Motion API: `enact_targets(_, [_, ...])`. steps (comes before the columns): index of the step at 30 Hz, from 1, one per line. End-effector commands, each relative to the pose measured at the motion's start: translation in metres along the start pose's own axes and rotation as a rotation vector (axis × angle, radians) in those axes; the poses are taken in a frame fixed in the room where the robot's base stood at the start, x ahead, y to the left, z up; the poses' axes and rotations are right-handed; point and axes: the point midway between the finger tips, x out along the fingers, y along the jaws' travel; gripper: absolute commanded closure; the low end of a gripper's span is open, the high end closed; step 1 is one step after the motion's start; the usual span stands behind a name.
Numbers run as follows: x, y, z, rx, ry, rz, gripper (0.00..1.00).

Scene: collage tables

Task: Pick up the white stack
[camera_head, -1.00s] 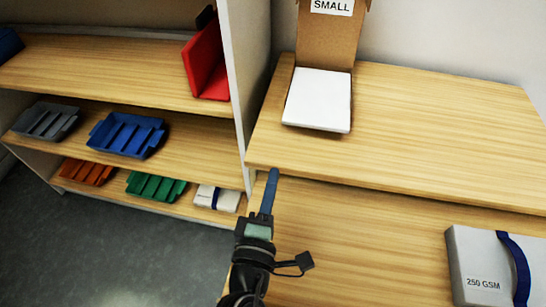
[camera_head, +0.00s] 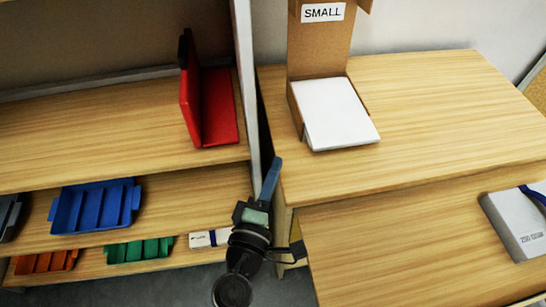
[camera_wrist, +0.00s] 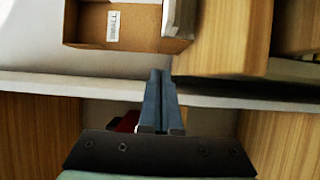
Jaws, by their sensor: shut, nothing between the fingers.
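My gripper (camera_head: 271,178) is below and left of the stack in the head view, near the table's left front corner and apart from the stack. Its blue fingers are closed together with nothing between them, and they also show in the wrist view (camera_wrist: 160,100). In the wrist view the cardboard box (camera_wrist: 130,25) is beyond the fingertips.
A shelf unit at left holds a red holder (camera_head: 213,105), a blue tray (camera_head: 95,206) and a green tray (camera_head: 139,250). A white panel (camera_head: 245,80) stands between shelf and table. A strapped white pack (camera_head: 519,222) lies on the lower table (camera_head: 410,235). The upper table's right side is clear.

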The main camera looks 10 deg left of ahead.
Motion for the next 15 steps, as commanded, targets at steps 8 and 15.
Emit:
enact_targets(8, [0.051, 0.003, 0.0, -0.001, -0.001, 0.002, 1.0])
enact_targets(15, [0.088, 0.002, 0.005, -0.001, -0.002, -0.002, 1.0])
